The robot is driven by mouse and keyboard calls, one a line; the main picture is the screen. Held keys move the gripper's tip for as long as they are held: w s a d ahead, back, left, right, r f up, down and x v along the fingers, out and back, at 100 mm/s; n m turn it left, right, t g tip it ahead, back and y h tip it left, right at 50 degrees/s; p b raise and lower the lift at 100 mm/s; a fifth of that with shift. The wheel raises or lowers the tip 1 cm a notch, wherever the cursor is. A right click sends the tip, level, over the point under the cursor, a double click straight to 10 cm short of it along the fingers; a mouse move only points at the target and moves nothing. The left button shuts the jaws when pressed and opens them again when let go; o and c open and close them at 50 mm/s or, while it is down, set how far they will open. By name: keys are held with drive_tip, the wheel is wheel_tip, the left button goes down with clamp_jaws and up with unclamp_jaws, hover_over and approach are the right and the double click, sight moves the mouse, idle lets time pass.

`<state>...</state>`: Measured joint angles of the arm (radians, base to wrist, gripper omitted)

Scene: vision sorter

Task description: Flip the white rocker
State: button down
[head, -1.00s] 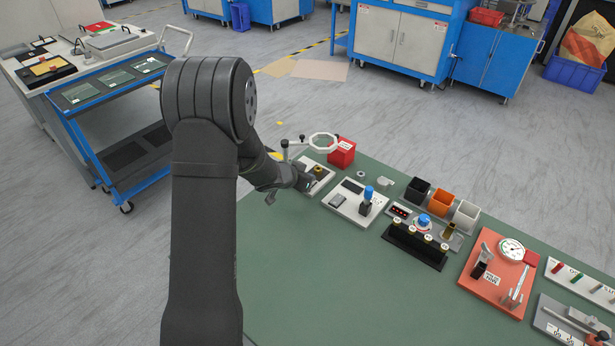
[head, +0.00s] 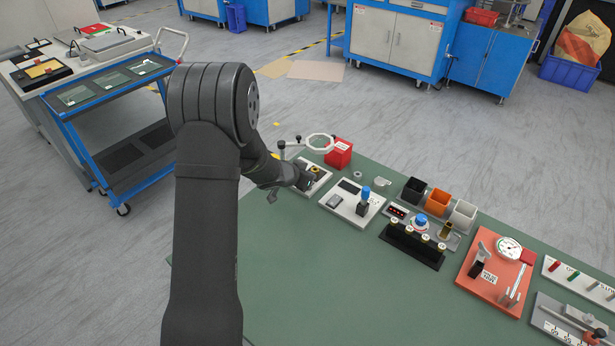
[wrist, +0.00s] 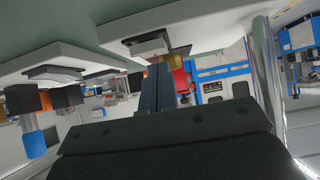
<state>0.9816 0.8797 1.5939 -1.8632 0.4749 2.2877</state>
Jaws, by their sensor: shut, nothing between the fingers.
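A pale rocker in a dark frame (wrist: 148,43) sits on a white plate (wrist: 190,27) in the wrist view, which shows the bench upside down. My gripper (wrist: 156,72) is shut and empty, with its dark fingertips close to this rocker. Whether they touch it I cannot tell. In the head view my gripper (head: 305,181) is over the leftmost white plate (head: 323,182), beside a yellow knob (head: 315,170). The rocker itself is hidden there behind my gripper.
A second white plate with a grey rocker (head: 334,201) and a blue-topped lever (head: 366,193) stands just right. A red box (head: 339,154) and a white ring handle (head: 320,143) are behind. The green bench top (head: 320,275) is clear in front.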

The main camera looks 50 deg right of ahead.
drive_tip(key=r, duration=0.4)
drive_tip(key=shift+d, duration=0.25)
drive_tip(key=d+r+v, duration=0.1)
drive_tip(key=r+v, duration=0.1)
drive_tip(key=v, duration=0.7)
drive_tip(key=shift+r, duration=0.2)
drive_tip(key=shift+f, duration=0.1)
drive_tip(key=d+f, duration=0.3)
drive_tip(key=f, duration=0.1)
drive_tip(key=d+f, duration=0.2)
drive_tip(key=f, duration=0.1)
drive_tip(key=shift+d+f, duration=0.1)
drive_tip(key=shift+d, duration=0.2)
drive_tip(key=a+r, duration=0.2)
drive_tip(key=a, duration=0.3)
drive_tip(key=shift+a+r, duration=0.25)
drive_tip(key=shift+a, duration=0.1)
